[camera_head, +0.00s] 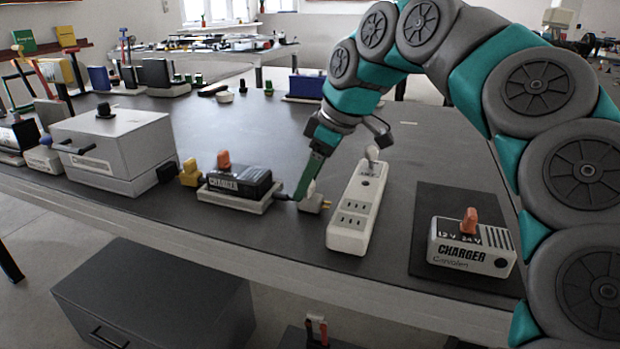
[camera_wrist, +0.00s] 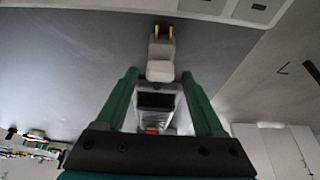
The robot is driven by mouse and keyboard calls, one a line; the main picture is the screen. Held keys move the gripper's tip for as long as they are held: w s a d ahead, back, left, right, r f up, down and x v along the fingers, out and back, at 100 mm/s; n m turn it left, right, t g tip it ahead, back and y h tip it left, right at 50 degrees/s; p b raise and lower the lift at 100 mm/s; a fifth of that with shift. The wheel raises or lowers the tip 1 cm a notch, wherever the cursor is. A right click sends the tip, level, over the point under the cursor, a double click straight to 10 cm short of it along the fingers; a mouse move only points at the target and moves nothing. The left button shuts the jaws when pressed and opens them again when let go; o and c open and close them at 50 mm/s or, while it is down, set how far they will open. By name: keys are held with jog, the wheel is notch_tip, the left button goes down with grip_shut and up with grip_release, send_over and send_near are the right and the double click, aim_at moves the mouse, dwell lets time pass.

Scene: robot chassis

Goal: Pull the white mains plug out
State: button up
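A white plug (camera_head: 312,203) with yellow prongs lies on the table beside the white power strip (camera_head: 347,240), apart from it. In the wrist view the plug (camera_wrist: 160,70) points its prongs toward the strip (camera_wrist: 205,7). A dark cord runs from it toward the black charger (camera_head: 238,183). My gripper (camera_head: 303,190) is low over the table at the plug. In the wrist view its two green fingers (camera_wrist: 160,76) are apart on either side of the plug's rear, with gaps visible. A pale plug-like piece (camera_head: 372,154) stands upright at the strip's far end.
A white charger (camera_head: 470,250) with an orange knob sits on a dark mat (camera_head: 430,215) to the right. A yellow block (camera_head: 190,173) and a large grey-white box (camera_head: 115,148) stand left. The table behind the strip is largely clear.

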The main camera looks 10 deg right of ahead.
jog(key=v, duration=0.7)
jog(key=shift+r, duration=0.4)
jog(key=shift+s+d, duration=0.1)
